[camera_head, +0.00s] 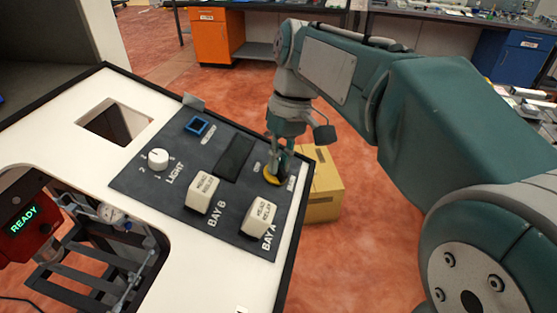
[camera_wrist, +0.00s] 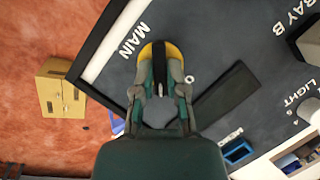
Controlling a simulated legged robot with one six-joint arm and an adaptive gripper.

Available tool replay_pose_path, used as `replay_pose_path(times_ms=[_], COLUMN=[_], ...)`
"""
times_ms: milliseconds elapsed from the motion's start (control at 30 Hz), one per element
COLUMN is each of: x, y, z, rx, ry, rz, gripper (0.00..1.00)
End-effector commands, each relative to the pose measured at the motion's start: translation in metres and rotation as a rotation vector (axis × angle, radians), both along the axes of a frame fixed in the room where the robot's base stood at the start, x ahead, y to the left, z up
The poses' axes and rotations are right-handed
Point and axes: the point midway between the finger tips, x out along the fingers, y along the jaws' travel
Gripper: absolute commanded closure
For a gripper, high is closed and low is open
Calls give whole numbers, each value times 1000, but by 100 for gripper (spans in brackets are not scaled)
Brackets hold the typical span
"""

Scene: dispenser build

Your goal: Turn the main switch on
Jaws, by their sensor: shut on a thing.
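The main switch is a round yellow disc with a dark handle, at the far right corner of the dark control panel. Its yellow base (camera_head: 271,181) shows just below my gripper (camera_head: 279,165) in the head view. In the wrist view the yellow disc (camera_wrist: 174,50) sits beside the "MAIN" label, with a dark handle bar running between my gripper's fingers (camera_wrist: 160,88). My fingers are shut on this handle and hide part of it. The exact pointing of the handle against its marks is hard to tell.
The panel (camera_head: 166,188) also carries a blue square button (camera_head: 197,126), a white light knob (camera_head: 158,159), and two relay blocks, bay B (camera_head: 203,192) and bay A (camera_head: 259,217). A cardboard box (camera_head: 325,188) stands on the floor beyond the bench's right edge.

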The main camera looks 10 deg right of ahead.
Motion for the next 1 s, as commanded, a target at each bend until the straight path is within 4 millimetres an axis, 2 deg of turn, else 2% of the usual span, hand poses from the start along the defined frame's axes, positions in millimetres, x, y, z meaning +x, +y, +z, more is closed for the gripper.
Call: replay_pose_path(times_ms=[600, 1000], x=[-1, -1], y=[-3, -4], z=[-5, -5], rx=[66, 89], ry=[206, 273], rz=[-516, -695], gripper=[100, 100])
